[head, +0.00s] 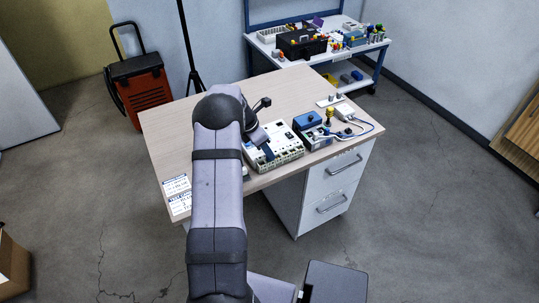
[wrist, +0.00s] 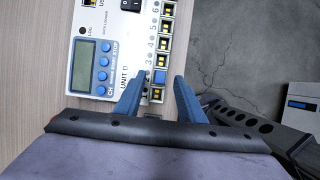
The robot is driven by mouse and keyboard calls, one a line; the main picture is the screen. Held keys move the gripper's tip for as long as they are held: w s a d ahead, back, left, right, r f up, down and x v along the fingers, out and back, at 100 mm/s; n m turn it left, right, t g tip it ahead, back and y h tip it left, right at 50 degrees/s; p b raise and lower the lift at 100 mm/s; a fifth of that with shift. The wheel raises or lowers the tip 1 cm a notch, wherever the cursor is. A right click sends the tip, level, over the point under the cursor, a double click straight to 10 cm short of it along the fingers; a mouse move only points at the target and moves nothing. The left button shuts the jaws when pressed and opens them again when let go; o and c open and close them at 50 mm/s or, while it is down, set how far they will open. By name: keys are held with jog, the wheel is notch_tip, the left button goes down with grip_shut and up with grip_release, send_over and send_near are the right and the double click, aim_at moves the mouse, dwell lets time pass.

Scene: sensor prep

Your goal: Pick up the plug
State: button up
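My gripper (wrist: 163,77) is open in the wrist view. Its two blue fingers stand apart over the terminal row at the edge of a white data logger (wrist: 104,55). A small blue-grey piece (wrist: 160,77) sits in the row between the fingertips, near the number 2; I cannot tell for sure whether it is the plug. No finger clearly touches it. In the head view the logger (head: 284,138) lies near the table's front edge. My arm and gripper hide part of it there.
Right of the logger on the wooden table (head: 180,130) are a blue box (head: 307,120) and a device with white cable (head: 316,138). Printed sheets (head: 178,194) lie at the front left. The table's left half is mostly clear. The logger is near the front edge.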

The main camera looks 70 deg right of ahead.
jog(key=shift+x, duration=0.85)
grip_shut()
jog(key=shift+s+r, duration=0.65)
jog(key=shift+r, duration=4.65)
jog(key=s+f+m+p, duration=0.1)
jog(key=s+f+p, duration=0.3)
jog(key=s, duration=0.1)
jog(key=shift+n, duration=0.5)
jog(key=shift+w+d+f, duration=0.1)
jog(key=shift+w+d, duration=0.2)
jog(key=shift+d, duration=0.45)
jog(key=shift+w+d, duration=0.25)
jog(key=shift+d, duration=0.55)
jog(key=shift+w+d+f, duration=0.1)
jog(key=shift+w+d, duration=0.2)
jog(key=shift+d, duration=0.45)
